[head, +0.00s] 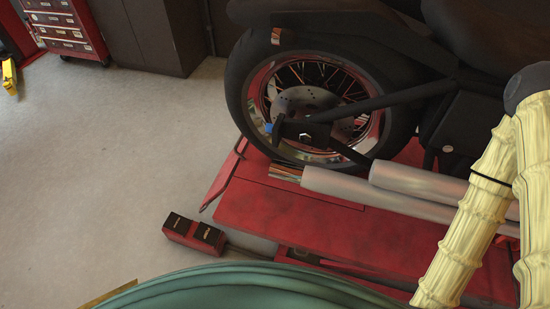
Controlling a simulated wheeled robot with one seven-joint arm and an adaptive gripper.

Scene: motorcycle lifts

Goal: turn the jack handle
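I cannot make out a part that is surely the jack handle. The red motorcycle lift (290,215) lies low across the middle and right, with a motorcycle on it. A thin red bar (224,177) slants along the lift's left end. A red foot pedal unit (194,234) with two black pads sits on the floor in front of that end, joined to a dark bar or cable running right under the lift. My gripper is not in view. The lower right part of the lift is partly hidden.
The motorcycle's wheel (238,85) and two silver exhaust pipes (335,186) overhang the lift. A red tool cabinet (66,30), a dark cupboard (150,35) and a yellow object (9,77) stand at the back left. The grey floor (95,165) at left is clear.

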